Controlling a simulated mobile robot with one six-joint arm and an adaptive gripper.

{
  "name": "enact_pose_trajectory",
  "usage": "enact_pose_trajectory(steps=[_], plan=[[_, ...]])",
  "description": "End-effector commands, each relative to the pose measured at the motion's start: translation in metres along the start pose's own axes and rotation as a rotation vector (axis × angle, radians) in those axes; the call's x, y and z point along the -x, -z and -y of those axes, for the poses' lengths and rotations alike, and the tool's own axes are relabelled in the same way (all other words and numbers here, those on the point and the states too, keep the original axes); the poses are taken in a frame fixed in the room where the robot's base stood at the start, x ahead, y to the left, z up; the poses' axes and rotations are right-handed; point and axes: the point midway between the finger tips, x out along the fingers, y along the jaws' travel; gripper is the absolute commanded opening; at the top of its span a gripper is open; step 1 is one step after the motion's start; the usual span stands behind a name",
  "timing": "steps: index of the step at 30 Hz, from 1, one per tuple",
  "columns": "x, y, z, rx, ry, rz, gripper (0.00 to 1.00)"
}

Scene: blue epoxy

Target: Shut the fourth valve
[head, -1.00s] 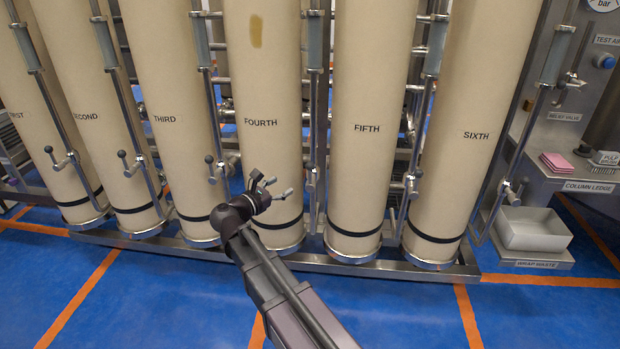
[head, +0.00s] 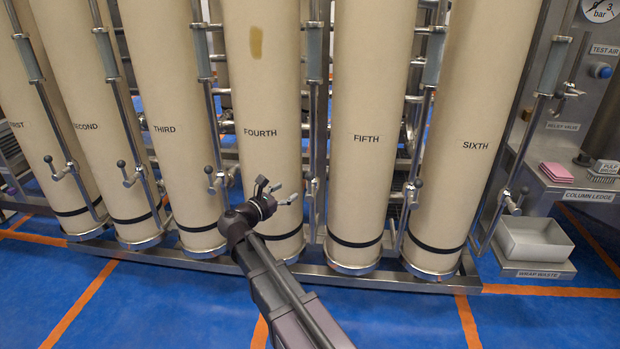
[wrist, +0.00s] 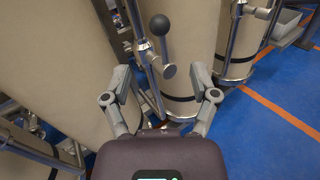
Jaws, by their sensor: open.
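The fourth column (head: 262,90) is a tall cream cylinder labelled FOURTH, with a brown stain near its top. A steel pipe (head: 313,120) runs down its right side; its valve there is small and hard to make out in the head view. My gripper (head: 278,190) is in front of the fourth column's lower part, left of that pipe. In the wrist view, a valve lever with a black ball knob (wrist: 160,25) stands beyond my open fingers (wrist: 160,98), roughly along its pipe. The fingers are empty and apart from the lever.
Neighbouring columns, including the third (head: 165,90) and fifth (head: 368,90), stand close on either side with similar levers. A white bin (head: 535,240) and the column ledge (head: 590,190) are at the right. Blue floor with orange lines is clear in front.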

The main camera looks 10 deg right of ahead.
Motion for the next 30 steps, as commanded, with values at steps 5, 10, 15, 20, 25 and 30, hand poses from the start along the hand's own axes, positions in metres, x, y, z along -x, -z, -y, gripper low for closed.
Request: enact_pose_trajectory(steps=[5,10,15,20,25,30], plan=[[-0.027,0.000,-0.001,0.000,0.002,0.000,0.76],[-0.051,0.000,-0.001,0.000,0.002,0.000,0.76],[-0.075,0.000,-0.001,0.000,0.002,0.000,0.76],[-0.093,0.000,-0.001,0.000,0.001,0.000,0.76],[-0.103,0.000,-0.001,0.000,0.000,0.000,0.76],[-0.106,0.000,0.000,0.000,-0.001,0.000,0.76]])
